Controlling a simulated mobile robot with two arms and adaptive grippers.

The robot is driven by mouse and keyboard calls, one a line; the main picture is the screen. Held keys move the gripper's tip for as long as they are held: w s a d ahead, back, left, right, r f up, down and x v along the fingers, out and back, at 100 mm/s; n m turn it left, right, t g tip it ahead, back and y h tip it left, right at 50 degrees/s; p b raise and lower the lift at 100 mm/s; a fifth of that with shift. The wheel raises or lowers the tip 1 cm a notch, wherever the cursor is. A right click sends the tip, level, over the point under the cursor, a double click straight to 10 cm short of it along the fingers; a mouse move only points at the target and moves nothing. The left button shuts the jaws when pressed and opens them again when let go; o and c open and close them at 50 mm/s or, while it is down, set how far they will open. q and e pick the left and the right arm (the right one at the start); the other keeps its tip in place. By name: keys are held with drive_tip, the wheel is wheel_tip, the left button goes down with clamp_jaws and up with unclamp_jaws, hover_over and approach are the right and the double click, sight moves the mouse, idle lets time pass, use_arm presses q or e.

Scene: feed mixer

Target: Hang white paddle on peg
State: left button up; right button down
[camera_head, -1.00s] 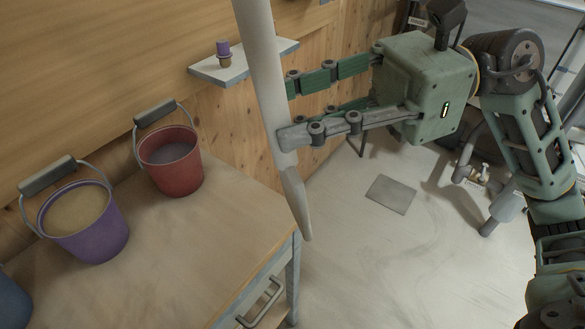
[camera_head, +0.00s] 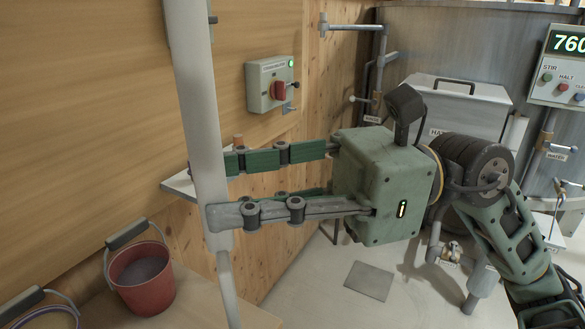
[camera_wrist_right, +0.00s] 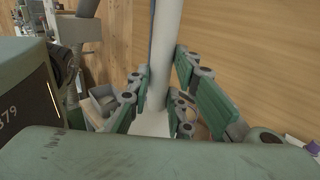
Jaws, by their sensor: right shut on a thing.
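The white paddle (camera_head: 196,100) is long and nearly upright in the head view, tilted slightly, and it runs out of the picture at the top and bottom. My right gripper (camera_head: 216,190) is shut on its shaft, with the fingers reaching in from the right. The wrist view also shows the paddle (camera_wrist_right: 166,45) between the fingers (camera_wrist_right: 160,95). A small grey piece (camera_head: 213,20) sticks out from behind the paddle near the top, at the wooden wall; I cannot tell whether it is the peg. My left gripper is not in view.
A switch box (camera_head: 271,84) with a red knob is on the wall right of the paddle. A small shelf (camera_head: 180,184) lies behind the paddle. A red bucket (camera_head: 142,280) stands on the bench at lower left, beside part of a purple bucket (camera_head: 48,318).

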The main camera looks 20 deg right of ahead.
drive_tip(key=w+a+p, duration=0.5)
drive_tip(key=w+a, duration=0.1)
drive_tip(key=w, duration=0.2)
drive_tip(key=shift+w, duration=0.15)
idle(0.6)
